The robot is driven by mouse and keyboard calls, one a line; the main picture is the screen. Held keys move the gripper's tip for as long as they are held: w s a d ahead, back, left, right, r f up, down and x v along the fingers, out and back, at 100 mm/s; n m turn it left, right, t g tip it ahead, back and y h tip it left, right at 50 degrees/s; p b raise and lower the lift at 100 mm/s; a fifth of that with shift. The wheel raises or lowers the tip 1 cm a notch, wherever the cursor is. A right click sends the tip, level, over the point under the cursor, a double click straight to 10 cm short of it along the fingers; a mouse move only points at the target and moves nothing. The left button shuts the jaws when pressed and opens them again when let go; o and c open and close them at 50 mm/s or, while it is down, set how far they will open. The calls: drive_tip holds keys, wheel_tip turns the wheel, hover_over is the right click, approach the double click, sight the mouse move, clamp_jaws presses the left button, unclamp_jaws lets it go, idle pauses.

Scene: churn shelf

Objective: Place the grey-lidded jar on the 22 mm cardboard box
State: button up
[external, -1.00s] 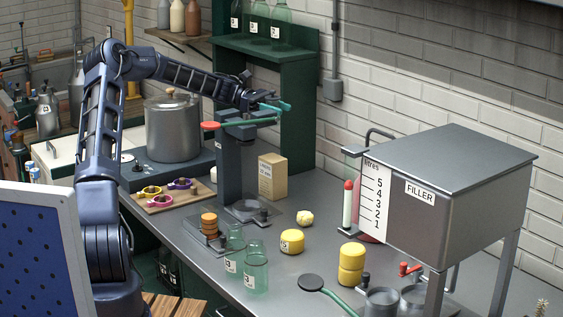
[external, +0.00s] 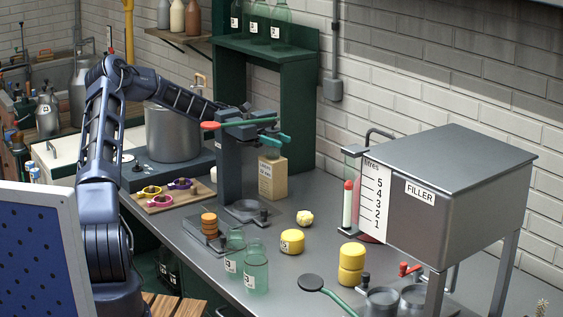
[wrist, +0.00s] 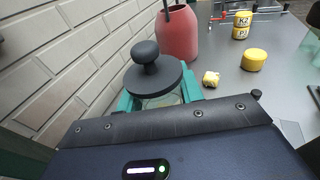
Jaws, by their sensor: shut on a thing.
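My gripper (external: 273,142) is shut on the grey-lidded jar and holds it just above the cardboard box (external: 268,181). In the external view the jar is small and mostly hidden behind the fingers and the press stand, so I cannot tell whether it touches the box. In the wrist view the jar's dark grey lid with its round knob (wrist: 156,76) shows between the teal fingers, with clear glass (wrist: 163,100) below the rim. The jar looks about upright. The box is tan with a printed label and stands near the wall; the wrist view does not show it.
The press stand (external: 230,170) with a red knob stands just left of the box. A green shelf (external: 305,110) rises behind. A crumpled pale yellow lump (external: 305,217) and yellow cylinders (external: 292,241) lie in front. A red vase (wrist: 179,37) stands along the wall.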

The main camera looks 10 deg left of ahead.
drive_tip(key=o, duration=1.1)
drive_tip(key=shift+f, duration=0.15)
drive_tip(key=shift+c, duration=0.2)
drive_tip(key=shift+a+r, duration=0.2)
drive_tip(key=f+v, duration=0.1)
drive_tip(key=v, duration=0.6)
drive_tip(key=shift+r, duration=0.45)
